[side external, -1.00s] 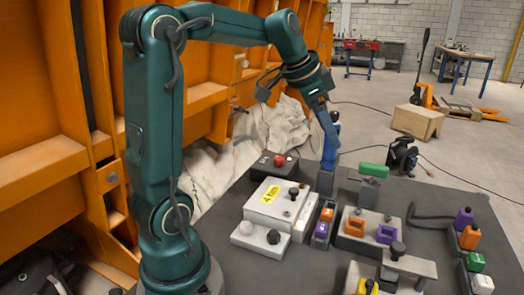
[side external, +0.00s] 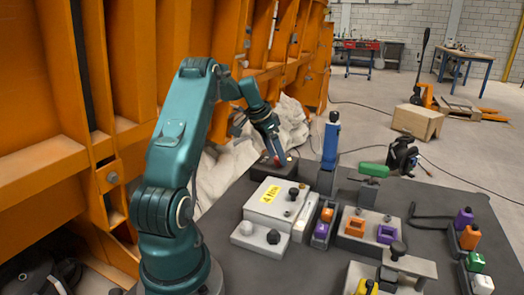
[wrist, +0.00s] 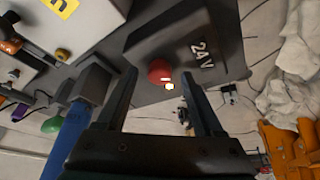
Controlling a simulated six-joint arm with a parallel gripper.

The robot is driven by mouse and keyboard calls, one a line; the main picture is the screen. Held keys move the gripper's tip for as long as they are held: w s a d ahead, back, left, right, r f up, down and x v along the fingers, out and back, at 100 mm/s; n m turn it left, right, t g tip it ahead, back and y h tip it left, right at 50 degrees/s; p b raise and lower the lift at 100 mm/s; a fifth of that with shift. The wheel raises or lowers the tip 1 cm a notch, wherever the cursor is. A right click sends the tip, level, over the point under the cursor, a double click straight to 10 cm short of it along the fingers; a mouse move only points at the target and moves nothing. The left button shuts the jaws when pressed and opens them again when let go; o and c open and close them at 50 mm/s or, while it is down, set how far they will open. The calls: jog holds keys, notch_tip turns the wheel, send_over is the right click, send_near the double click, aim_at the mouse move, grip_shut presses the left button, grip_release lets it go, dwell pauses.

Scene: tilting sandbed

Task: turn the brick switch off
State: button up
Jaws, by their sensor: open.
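The brick is a dark box (wrist: 218,72) marked "24 V" in the wrist view, with a round red knob (wrist: 159,70) on top. A small bright white light (wrist: 170,86) shows beside the knob. In the side view the box (side external: 262,173) sits at the far left corner of the dark table, and my gripper hides part of it and its knob. My gripper (wrist: 161,76) is open and empty, with one finger on either side of the knob in the wrist view. It (side external: 276,152) is low over the box in the side view. I cannot tell whether it touches the knob.
A pale box with a yellow label (side external: 270,193) stands just in front of the brick. A blue upright handle (side external: 331,143) stands to the right, with a green handle (side external: 373,170) beyond it. Orange and purple blocks sit in holders farther right. Crumpled cloth (side external: 290,122) lies behind the table.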

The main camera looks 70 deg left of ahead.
jog(key=shift+w+f, duration=0.15)
jog(key=shift+f, duration=0.2)
grip_shut()
jog(key=n+y, duration=0.1)
jog(key=n, duration=0.2)
jog(key=n+g+y, duration=0.1)
jog(key=n, duration=0.1)
jog(key=shift+w+d+n, duration=0.1)
jog(key=shift+d+n, duration=0.1)
jog(key=shift+n, duration=0.2)
jog(key=n+g, duration=0.1)
jog(key=n, duration=0.2)
jog(key=n+y, duration=0.1)
jog(key=n, duration=0.2)
jog(key=shift+w+d+g+y, duration=0.15)
jog(key=shift+g+y, duration=0.15)
jog(key=shift+g, duration=0.1)
